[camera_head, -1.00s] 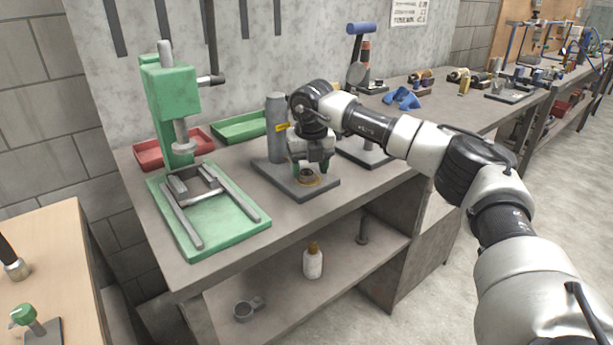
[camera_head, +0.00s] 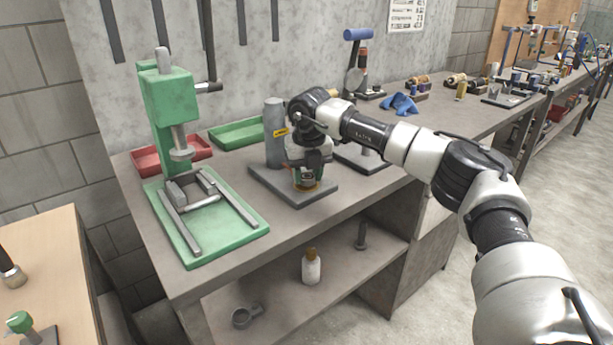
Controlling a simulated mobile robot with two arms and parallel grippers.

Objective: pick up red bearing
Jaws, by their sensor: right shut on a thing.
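My right gripper (camera_head: 306,183) points down over the grey square plate (camera_head: 320,196) of a small stand with a grey post (camera_head: 274,130). Its green fingers are shut on a small round part, the bearing, low at the plate. The fingers hide most of the bearing, and its red colour cannot be made out. An orange-brown ring (camera_head: 307,188) shows around the fingertips. I cannot tell whether the bearing is clear of the plate. My left gripper is not in view.
A green press (camera_head: 168,105) stands left of the plate, with a red tray (camera_head: 148,162) and a green tray (camera_head: 236,132) behind. Another stand (camera_head: 362,157) is close on the right.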

